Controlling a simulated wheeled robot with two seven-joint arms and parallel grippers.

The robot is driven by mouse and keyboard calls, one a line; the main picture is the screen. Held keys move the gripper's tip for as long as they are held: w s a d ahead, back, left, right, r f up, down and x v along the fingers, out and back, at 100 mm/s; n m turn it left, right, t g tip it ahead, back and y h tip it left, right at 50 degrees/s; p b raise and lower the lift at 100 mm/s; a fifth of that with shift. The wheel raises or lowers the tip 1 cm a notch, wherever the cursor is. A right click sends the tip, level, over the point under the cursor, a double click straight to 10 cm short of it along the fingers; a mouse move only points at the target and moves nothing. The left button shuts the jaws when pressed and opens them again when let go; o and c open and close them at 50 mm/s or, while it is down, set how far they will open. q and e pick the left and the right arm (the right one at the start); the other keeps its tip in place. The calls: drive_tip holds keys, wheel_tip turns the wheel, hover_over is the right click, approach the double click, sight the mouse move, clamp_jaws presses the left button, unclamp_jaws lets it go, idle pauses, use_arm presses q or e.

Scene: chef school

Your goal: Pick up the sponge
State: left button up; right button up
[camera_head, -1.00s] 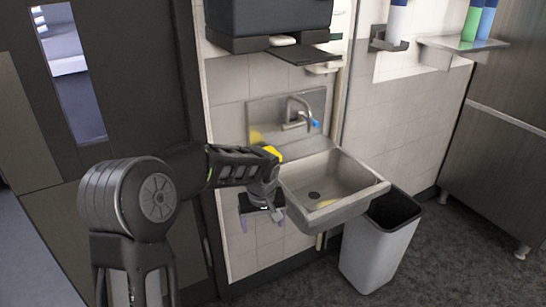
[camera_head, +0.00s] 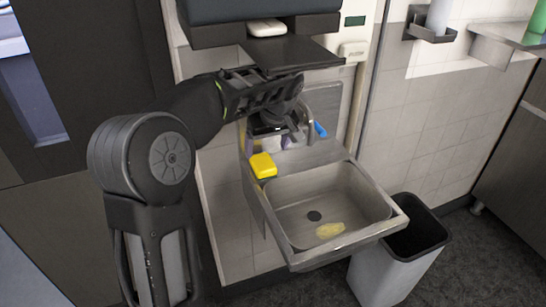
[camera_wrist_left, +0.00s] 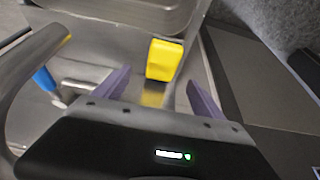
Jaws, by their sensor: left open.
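A yellow sponge (camera_head: 263,166) sits on the back left corner ledge of the metal sink (camera_head: 290,215). It also shows in the left wrist view (camera_wrist_left: 164,60), ahead of and between my purple fingertips. My left gripper (camera_head: 272,142) is open and empty behind and above the sponge, beside the faucet. In the left wrist view the two fingers (camera_wrist_left: 158,92) stand apart with the sponge beyond them, not touching it. My right gripper is in neither current view.
The faucet (camera_wrist_left: 30,65) with a blue lever (camera_head: 320,130) stands close to my left gripper. A dark dispenser shelf (camera_head: 295,52) hangs above. A yellowish patch (camera_head: 330,230) lies in the basin. A grey bin (camera_head: 385,270) stands at the right.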

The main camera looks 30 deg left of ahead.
sight(263, 161)
use_arm(q)
drive_tip(key=shift+s+r, duration=0.1)
drive_tip(key=shift+s, duration=0.15)
drive_tip(key=shift+x, duration=1.4)
drive_tip(key=p+x, duration=0.1)
drive_tip(key=x, duration=0.4)
drive_tip(key=shift+w+a, duration=0.1)
drive_tip(key=shift+a, duration=0.05)
drive_tip(key=shift+c, duration=0.2)
drive_tip(key=c, duration=1.4)
drive_tip(key=shift+r, duration=0.15)
